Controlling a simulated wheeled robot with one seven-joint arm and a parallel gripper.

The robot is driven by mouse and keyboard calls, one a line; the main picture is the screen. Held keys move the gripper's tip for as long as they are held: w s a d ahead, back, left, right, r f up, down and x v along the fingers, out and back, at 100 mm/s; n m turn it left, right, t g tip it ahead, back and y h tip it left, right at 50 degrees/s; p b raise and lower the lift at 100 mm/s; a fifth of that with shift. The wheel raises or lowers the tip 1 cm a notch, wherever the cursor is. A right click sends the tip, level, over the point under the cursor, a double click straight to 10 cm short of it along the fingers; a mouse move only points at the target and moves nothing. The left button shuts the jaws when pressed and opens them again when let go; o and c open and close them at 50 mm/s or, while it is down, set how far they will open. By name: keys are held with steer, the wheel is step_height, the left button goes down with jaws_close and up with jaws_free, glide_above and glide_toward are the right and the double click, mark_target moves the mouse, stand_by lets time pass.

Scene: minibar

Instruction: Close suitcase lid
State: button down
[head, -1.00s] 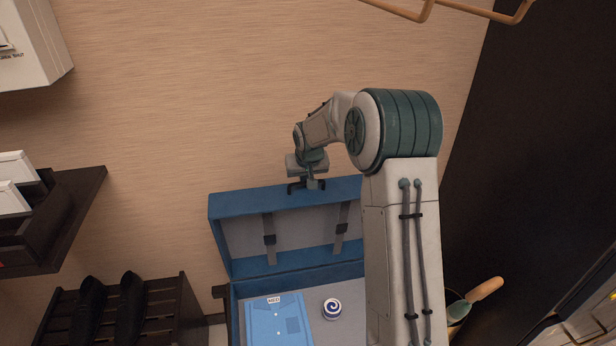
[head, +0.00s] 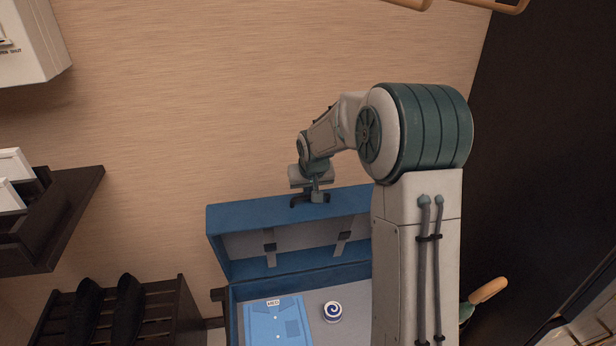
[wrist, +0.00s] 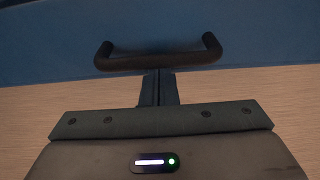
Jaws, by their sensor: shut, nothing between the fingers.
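The blue suitcase stands open, with its base (head: 300,280) at the bottom of the head view. A dark handle (wrist: 158,62) is on the lid's outer face in the wrist view. My gripper (head: 316,195) is at the lid's upper edge, on its wall side. In the wrist view its closed fingers (wrist: 158,86) are right beside the handle, with nothing between them. Whether they touch the lid is hard to tell.
A folded blue shirt (head: 275,322) and a round blue-and-white swirled item (head: 333,311) lie in the base. A dark shoe rack (head: 160,315) and a wall shelf (head: 65,220) are at left. A dark panel (head: 535,150) is at right.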

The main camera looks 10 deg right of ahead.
steer(key=shift+s+f+b, duration=0.15)
steer(key=shift+s+f, duration=0.2)
steer(key=shift+s, duration=0.35)
steer(key=shift+s+f+b, duration=0.15)
steer(key=shift+s+f, duration=0.15)
steer(key=shift+s, duration=0.35)
step_height(320, 180, up, 13)
steer(key=w+p, duration=0.1)
steer(key=p, duration=0.7)
steer(key=shift+w+f, duration=0.2)
steer(key=shift+w, duration=0.15)
steer(key=shift+s, duration=0.1)
steer(key=s+r, duration=0.2)
steer(key=s, duration=1.4)
steer(key=s+r+g, duration=0.1)
steer(key=s+r, duration=0.2)
steer(key=s, duration=1.4)
steer(key=shift+r, duration=0.2)
steer(key=shift+w, duration=0.1)
